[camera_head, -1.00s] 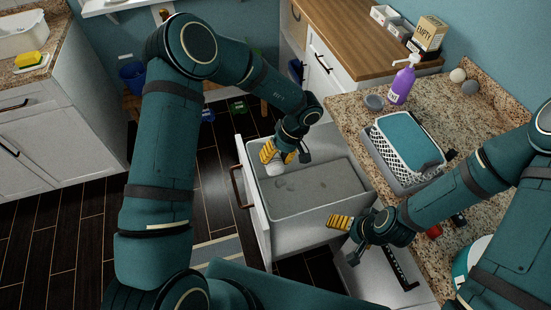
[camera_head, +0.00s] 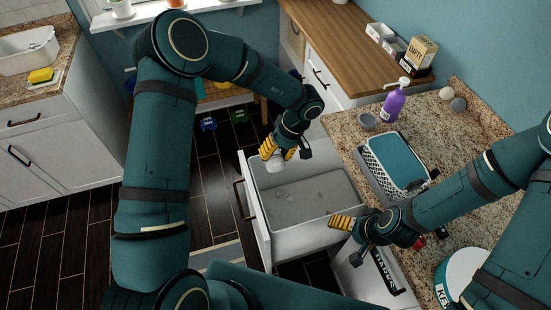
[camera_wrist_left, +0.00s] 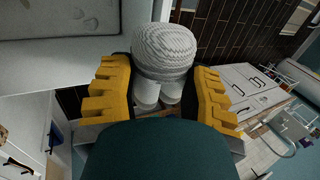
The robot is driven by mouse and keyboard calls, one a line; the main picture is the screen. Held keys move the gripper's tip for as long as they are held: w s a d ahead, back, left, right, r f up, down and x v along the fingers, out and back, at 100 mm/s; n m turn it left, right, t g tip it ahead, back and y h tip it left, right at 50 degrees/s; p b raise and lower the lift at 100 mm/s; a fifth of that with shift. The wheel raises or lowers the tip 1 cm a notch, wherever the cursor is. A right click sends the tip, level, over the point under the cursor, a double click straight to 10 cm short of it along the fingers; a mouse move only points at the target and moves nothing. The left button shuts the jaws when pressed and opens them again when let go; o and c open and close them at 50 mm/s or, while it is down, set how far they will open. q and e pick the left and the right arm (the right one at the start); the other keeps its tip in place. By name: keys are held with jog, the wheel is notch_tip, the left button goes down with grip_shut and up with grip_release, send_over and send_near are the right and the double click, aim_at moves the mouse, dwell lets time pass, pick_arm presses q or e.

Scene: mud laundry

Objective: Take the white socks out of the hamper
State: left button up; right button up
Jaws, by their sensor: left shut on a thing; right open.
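The white socks, a knitted balled bundle (camera_wrist_left: 165,50), are between the yellow fingers of my left gripper (camera_wrist_left: 165,88). In the head view the socks (camera_head: 276,163) show just below my left gripper (camera_head: 284,152), over the far end of the hamper. The hamper is a grey bin (camera_head: 262,208) in a pulled-out white drawer. It also shows at the upper left of the wrist view (camera_wrist_left: 60,15). I cannot tell how high the socks are above its rim. My right gripper (camera_head: 345,223) is open and empty near the hamper's near right corner.
Right of the drawer is a granite counter (camera_head: 350,134) with a purple bottle (camera_head: 394,104) and a basket with a teal lid (camera_head: 399,160). A wooden counter (camera_head: 375,65) stands behind. Dark floor (camera_head: 212,190) lies open left of the drawer.

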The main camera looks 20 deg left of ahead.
aim_at(275, 152)
pick_arm(q)
notch_tip(275, 152, up, 21)
jog(key=shift+r, duration=0.2)
dwell(0.7)
jog(key=s+d, duration=0.3)
jog(key=s, duration=0.6)
jog(key=shift+s, duration=0.3)
